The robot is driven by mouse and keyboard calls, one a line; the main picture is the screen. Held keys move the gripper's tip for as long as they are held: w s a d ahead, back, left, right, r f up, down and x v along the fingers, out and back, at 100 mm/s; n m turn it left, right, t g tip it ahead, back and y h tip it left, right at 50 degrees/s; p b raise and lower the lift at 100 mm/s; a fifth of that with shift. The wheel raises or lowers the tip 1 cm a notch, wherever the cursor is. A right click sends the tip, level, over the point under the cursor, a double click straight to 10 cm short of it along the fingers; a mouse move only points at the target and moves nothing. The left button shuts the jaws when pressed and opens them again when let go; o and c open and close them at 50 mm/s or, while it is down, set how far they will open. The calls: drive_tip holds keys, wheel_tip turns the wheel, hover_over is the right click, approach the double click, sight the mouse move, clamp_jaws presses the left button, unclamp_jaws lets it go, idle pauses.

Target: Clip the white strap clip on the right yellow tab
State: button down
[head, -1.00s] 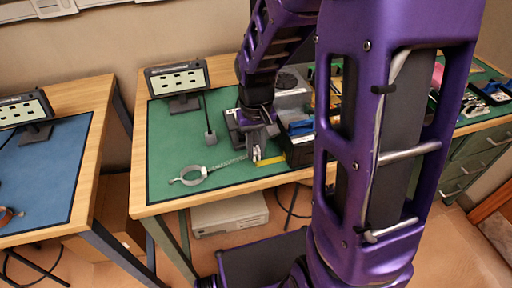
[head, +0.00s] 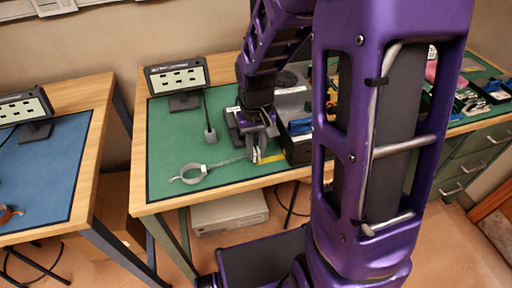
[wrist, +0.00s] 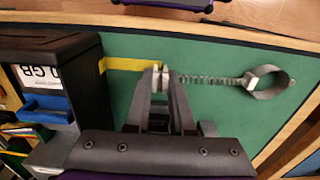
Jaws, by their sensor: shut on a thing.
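My gripper (head: 257,156) is low over the front of the green mat, and its fingers are shut on the white clip (wrist: 160,78) at the end of the coiled cord. The cord (wrist: 205,79) runs from the clip to the grey strap band (wrist: 287,82), which lies on the mat and also shows in the head view (head: 190,180). A yellow tab (wrist: 132,64) lies right beside the fingertips; it also shows in the head view (head: 273,158) just right of the gripper. The fingers partly hide the clip, and I cannot tell whether it touches the tab.
A dark box with a blue part (wrist: 45,108) stands close beside the gripper and yellow tab. A small display on a stand (head: 178,77) is at the back left of the green mat (head: 165,140).

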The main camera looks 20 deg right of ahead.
drive_tip(key=shift+f, duration=0.6)
idle(0.3)
drive_tip(key=c, duration=0.7)
unclamp_jaws()
drive_tip(key=o, duration=0.3)
drive_tip(key=shift+r+p, duration=0.5)
drive_tip(key=shift+r, duration=0.15)
drive_tip(key=shift+r+p, duration=2.55)
drive_tip(key=shift+r, duration=0.45)
